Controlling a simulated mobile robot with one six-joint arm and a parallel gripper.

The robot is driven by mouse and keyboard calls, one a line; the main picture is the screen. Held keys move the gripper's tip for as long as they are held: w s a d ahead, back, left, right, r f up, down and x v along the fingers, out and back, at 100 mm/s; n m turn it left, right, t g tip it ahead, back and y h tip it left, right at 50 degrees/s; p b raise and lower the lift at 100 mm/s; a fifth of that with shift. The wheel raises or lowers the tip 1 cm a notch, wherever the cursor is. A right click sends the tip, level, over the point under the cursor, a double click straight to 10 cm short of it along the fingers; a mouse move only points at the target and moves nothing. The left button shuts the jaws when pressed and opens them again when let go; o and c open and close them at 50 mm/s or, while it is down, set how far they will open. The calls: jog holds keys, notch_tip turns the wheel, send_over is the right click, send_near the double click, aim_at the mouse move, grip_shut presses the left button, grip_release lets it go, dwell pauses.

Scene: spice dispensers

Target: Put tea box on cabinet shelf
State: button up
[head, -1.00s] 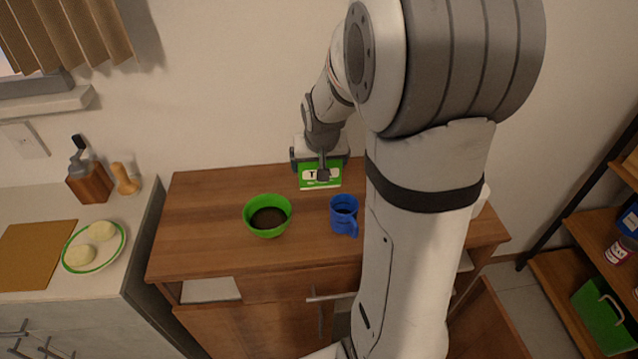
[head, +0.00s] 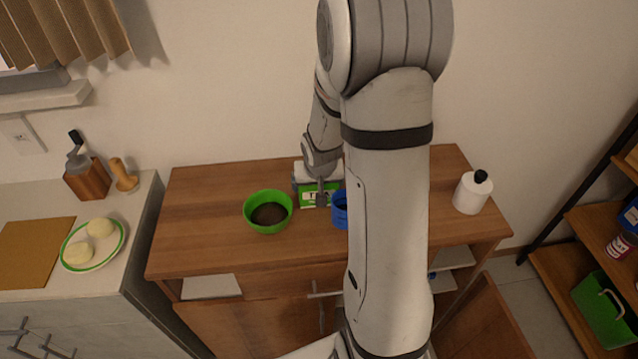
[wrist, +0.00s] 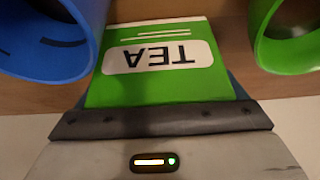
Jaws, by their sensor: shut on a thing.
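The green tea box (head: 309,196) with a white label is near the back of the wooden cabinet's top (head: 200,200). My gripper (head: 320,190) is shut on it. In the wrist view the box (wrist: 160,80) reads "TEA" upside down, with my gripper (wrist: 160,115) along its near edge. I cannot tell whether the box touches the cabinet top. Below the top, the cabinet has open shelf compartments, one at the left (head: 212,286) and one at the right (head: 455,257). My arm hides the middle and part of the right side.
A green bowl (head: 268,212) with dark contents stands left of the box. A blue mug (head: 340,211), partly hidden by my arm, stands right of it. A white bottle (head: 471,192) is at the right. An open cabinet door (head: 485,325) juts out front right.

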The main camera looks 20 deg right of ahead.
jog(key=shift+r, duration=0.1)
jog(key=o, duration=0.9)
jog(key=shift+c, duration=0.2)
